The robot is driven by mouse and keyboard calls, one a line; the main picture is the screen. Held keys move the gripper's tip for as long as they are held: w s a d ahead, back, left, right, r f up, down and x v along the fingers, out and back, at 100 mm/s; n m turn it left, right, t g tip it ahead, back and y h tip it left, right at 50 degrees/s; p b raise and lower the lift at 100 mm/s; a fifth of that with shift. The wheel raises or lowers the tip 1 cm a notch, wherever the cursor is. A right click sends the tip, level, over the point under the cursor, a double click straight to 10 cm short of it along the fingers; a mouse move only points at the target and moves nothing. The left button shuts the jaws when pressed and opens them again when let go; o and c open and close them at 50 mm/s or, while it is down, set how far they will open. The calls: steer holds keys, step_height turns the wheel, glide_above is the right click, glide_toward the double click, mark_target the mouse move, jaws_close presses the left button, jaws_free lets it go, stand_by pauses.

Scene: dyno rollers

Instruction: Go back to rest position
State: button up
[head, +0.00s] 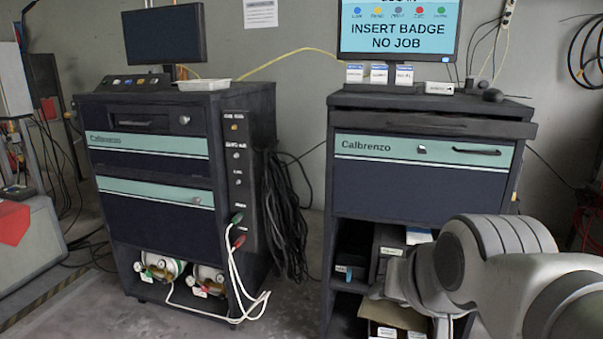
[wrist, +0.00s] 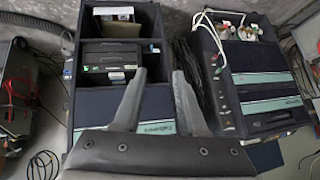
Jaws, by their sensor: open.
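My gripper (wrist: 160,100) shows in the wrist view with its two dark fingers apart and nothing between them. It is in front of the right Calbrenzo cabinet, which shows upside down in that view (wrist: 146,115). In the head view my grey arm reaches in from the lower right and covers part of the right cabinet (head: 370,200); the gripper itself is hard to make out there. The left Calbrenzo cabinet (head: 150,195) stands apart from the arm.
The right cabinet's open shelves hold boxes (head: 395,315). A monitor (head: 400,28) reading "INSERT BADGE NO JOB" stands on top. A white tray (head: 203,84) lies on the left cabinet. Black cables (head: 285,215) hang between the cabinets. White hoses (head: 238,285) reach the floor.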

steer(key=s+d+f+n+g, duration=0.25)
steer(key=s+f, duration=0.25)
steer(key=s, duration=0.3)
step_height(320, 180, up, 28)
steer(key=p, duration=2.7)
steer(key=shift+w+a+f+p, duration=0.2)
steer(key=shift+w+p, duration=0.05)
steer(key=shift+p, duration=0.05)
